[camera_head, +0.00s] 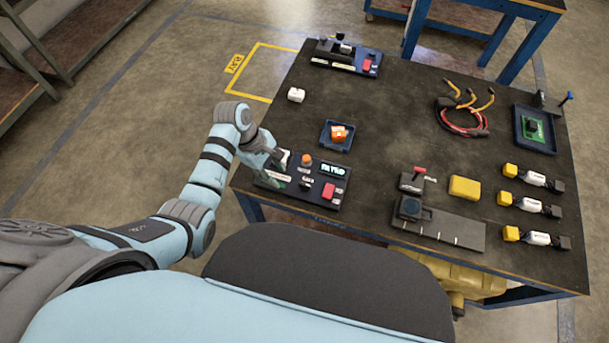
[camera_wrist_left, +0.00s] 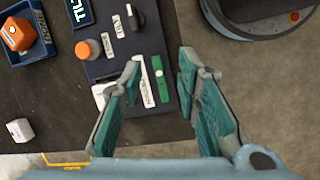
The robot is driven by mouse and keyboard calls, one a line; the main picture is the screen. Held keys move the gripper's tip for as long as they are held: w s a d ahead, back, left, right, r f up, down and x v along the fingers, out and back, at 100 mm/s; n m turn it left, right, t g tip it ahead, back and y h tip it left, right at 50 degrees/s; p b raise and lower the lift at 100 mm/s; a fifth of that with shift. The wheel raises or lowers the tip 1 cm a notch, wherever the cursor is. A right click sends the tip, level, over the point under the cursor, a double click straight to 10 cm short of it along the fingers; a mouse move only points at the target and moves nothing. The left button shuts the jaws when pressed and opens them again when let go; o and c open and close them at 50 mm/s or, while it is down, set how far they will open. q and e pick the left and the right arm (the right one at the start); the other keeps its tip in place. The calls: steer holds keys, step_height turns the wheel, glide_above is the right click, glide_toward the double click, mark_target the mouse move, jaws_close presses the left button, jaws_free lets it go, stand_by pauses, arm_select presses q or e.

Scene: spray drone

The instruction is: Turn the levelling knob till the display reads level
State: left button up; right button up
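A dark control panel (camera_head: 284,181) lies at the table's near left edge. It carries an orange round knob (camera_head: 306,159), a black knob (camera_head: 307,182), a red block (camera_head: 328,190) and a display (camera_head: 333,170) with pale cyan letters. In the left wrist view the orange knob (camera_wrist_left: 84,50), the black knob (camera_wrist_left: 134,17) and part of the display (camera_wrist_left: 79,12) show; its letters seem to begin "TIL". I cannot read which knob is for levelling. My left gripper (camera_head: 279,165) is over the panel's left end, its fingers (camera_wrist_left: 159,61) apart and empty beside a green strip (camera_wrist_left: 160,78). My right gripper is out of view.
A blue tray (camera_head: 324,145) with an orange part stands just behind the panel, and a small white block (camera_head: 296,94) farther back. Another device (camera_head: 346,55) is at the far edge. A yellow block (camera_head: 464,188) and several bottle-like parts lie right. The table's middle is clear.

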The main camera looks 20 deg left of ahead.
mark_target(304, 183)
arm_select(q)
steer(key=w+d+r+n+h, duration=0.1)
steer(key=w+d+r+n, duration=0.15)
steer(key=r, duration=0.35)
steer(key=shift+g, duration=0.4)
steer(key=b+x, duration=0.2)
steer(key=x, duration=0.2)
steer(key=b+x, duration=0.2)
steer(key=x, duration=0.3)
steer(key=b+x, duration=0.1)
steer(key=x, duration=0.4)
steer(key=shift+w+a+f+b, duration=0.2)
steer(key=shift+w+a+b, duration=0.1)
steer(key=shift+w+b, duration=0.1)
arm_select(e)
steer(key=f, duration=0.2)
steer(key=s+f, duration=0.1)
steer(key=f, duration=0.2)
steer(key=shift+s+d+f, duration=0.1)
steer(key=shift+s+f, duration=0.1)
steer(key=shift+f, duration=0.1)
arm_select(q)
jaws_close()
